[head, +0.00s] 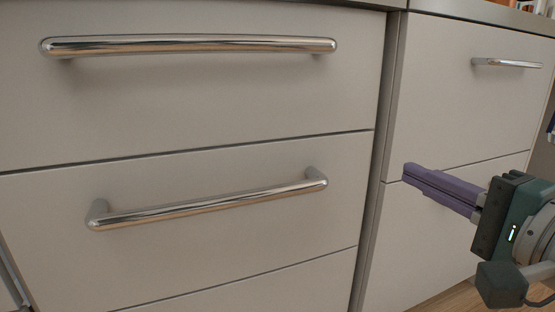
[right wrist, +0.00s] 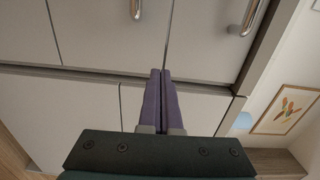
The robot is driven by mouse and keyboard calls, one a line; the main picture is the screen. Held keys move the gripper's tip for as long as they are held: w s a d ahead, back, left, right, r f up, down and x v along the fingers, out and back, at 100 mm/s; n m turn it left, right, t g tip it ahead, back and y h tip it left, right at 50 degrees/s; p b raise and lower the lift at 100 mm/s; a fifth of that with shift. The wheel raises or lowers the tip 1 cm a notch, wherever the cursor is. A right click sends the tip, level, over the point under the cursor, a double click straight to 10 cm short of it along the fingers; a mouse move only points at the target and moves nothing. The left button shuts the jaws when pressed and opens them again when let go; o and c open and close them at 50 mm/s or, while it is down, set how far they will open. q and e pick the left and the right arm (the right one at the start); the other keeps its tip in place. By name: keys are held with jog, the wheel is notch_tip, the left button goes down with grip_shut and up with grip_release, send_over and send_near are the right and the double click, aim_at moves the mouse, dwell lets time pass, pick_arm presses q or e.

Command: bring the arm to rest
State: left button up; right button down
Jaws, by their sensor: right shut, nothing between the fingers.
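My right gripper (head: 408,174) comes in from the right edge in the head view. Its purple fingers are pressed together with nothing between them, pointing left across the cabinet fronts. In the right wrist view the shut fingers (right wrist: 161,74) point at the grey cabinet fronts, and I see no contact with any handle. My left gripper is not in view.
Grey drawers fill the head view, with a long upper handle (head: 190,45), a lower handle (head: 210,203) and a short handle (head: 507,63) at the upper right. Wooden floor (head: 450,298) shows below. A framed picture (right wrist: 286,110) hangs on the wall.

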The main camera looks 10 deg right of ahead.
jog(key=s+a+r+n+g+y+p, duration=0.1)
jog(key=s+a+r+n+g+p, duration=0.4)
jog(key=r+p, duration=0.6)
jog(key=s+a+r+n+g+y+p, duration=0.1)
jog(key=s+a+r+n+g+p, duration=0.35)
jog(key=p, duration=1.15)
jog(key=s+d+r+n+g+h+p, duration=0.2)
jog(key=s+d+r+n+h+p, duration=0.15)
jog(key=s+r+p, duration=0.75)
jog(key=s+d+r+n+g+h+p, duration=0.25)
jog(key=s+r+n+p, duration=0.2)
jog(key=r+p, duration=1.2)
notch_tip(320, 180, up, 35)
jog(key=p, duration=3.6)
jog(key=shift+s+d+m+h+p, duration=0.15)
jog(key=shift+s+m+h+p, duration=0.15)
jog(key=shift+m+h, duration=0.15)
jog(key=shift+f, duration=0.1)
